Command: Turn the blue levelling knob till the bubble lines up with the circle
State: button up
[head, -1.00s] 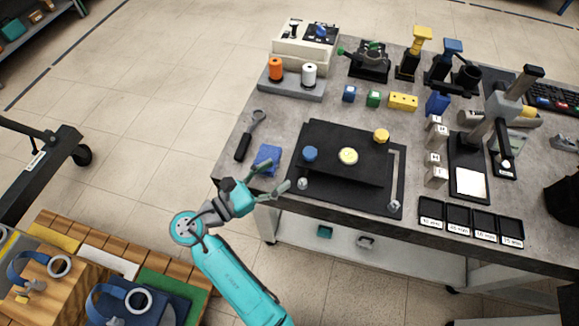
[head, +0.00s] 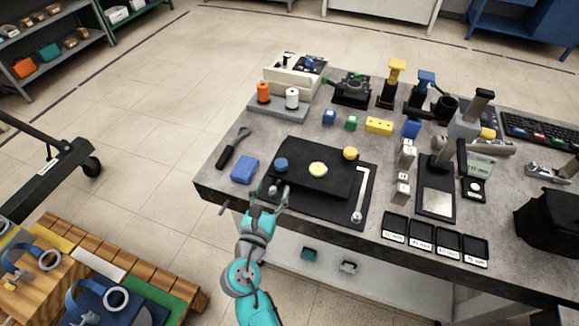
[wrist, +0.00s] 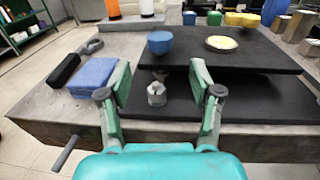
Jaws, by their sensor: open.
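The blue levelling knob (head: 281,164) sits at the left corner of the black levelling plate (head: 322,182). It also shows in the wrist view (wrist: 160,42), above and beyond my fingertips. The round pale yellow bubble level (head: 318,169) is set in the middle of the plate; it shows at the upper right in the wrist view (wrist: 221,43). Its bubble and circle are too small to make out.
A small grey metal post (wrist: 156,93) stands between my fingers in the wrist view, in front of the plate. A blue sponge-like block (head: 245,169) and a black-handled wrench (head: 233,149) lie left of it. Labelled black trays (head: 421,235) line the front right.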

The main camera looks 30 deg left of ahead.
aim_at(279, 170)
jog(key=x, duration=0.9)
jog(key=shift+w, duration=0.1)
jog(key=c, duration=1.2)
